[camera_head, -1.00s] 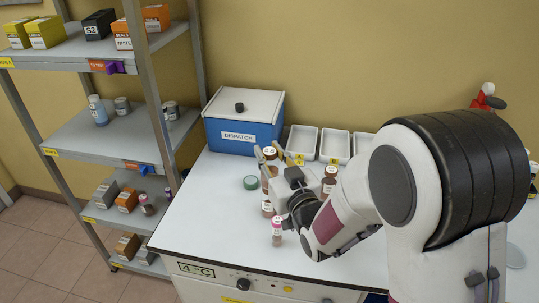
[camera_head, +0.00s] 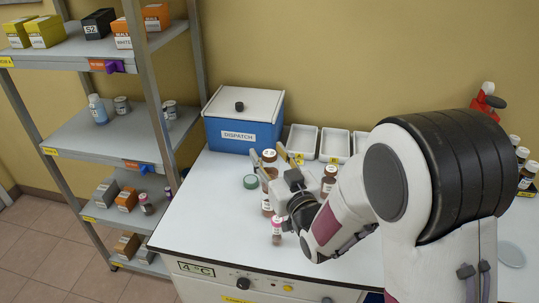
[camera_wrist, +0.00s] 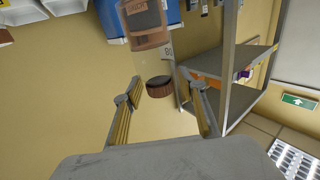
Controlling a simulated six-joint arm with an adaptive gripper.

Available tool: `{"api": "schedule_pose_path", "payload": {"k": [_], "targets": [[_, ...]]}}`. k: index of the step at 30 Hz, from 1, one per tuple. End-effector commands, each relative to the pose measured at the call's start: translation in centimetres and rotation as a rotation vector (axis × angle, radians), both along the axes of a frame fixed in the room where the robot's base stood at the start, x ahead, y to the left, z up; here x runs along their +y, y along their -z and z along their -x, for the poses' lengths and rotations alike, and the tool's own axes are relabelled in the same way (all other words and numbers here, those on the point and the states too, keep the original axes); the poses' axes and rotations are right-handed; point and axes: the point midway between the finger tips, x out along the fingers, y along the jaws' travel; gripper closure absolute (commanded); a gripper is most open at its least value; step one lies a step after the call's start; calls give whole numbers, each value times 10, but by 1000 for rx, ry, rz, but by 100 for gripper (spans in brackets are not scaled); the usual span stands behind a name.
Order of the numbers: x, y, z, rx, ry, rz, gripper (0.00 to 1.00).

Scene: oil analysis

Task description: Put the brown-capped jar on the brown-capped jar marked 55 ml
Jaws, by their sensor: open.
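In the head view, a brown jar (camera_head: 270,170) stands at my gripper (camera_head: 268,153), with its lower part partly hidden by the gripper. Another brown jar (camera_head: 267,207) shows just below and in front of it; whether the two touch is hidden. In the wrist view, my gripper (camera_wrist: 164,86) is open, its fingers on either side of a brown cap (camera_wrist: 158,82) with a gap showing. A jar body with a dark label (camera_wrist: 146,22) shows beyond the cap. A further brown jar (camera_head: 329,183) stands right of the gripper. The 55 ml marking is not readable.
A pink-capped vial (camera_head: 277,231) stands near the front edge. A green round lid (camera_head: 251,182) lies left of the jars. The blue dispatch box (camera_head: 229,135) and white trays (camera_head: 302,140) line the back. A shelf (camera_head: 115,135) stands left. Bottles (camera_head: 527,174) stand at far right.

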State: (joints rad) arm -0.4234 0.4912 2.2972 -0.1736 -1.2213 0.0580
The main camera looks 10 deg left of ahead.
Motion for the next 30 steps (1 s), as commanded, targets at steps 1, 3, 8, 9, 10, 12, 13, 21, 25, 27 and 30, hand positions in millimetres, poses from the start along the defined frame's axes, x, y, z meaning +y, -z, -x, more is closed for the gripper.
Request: {"api": "schedule_pose_path", "payload": {"k": [1,3,8,9,10,12,13,21,25,27,30], "targets": [[0,0,0,0,0,0,59],[0,-1,0,0,0,0,59],[-2,-3,3,1,0,1,59],[-3,-3,5,1,0,1,59],[-5,-3,7,1,0,1,59],[-8,-3,11,0,0,0,59],[-9,-3,14,1,0,1,59],[-26,-3,38,0,1,0,59],[-33,-3,49,1,1,1,59],[-36,-3,53,0,1,0,59],[-39,-3,59,1,1,1,59]]}}
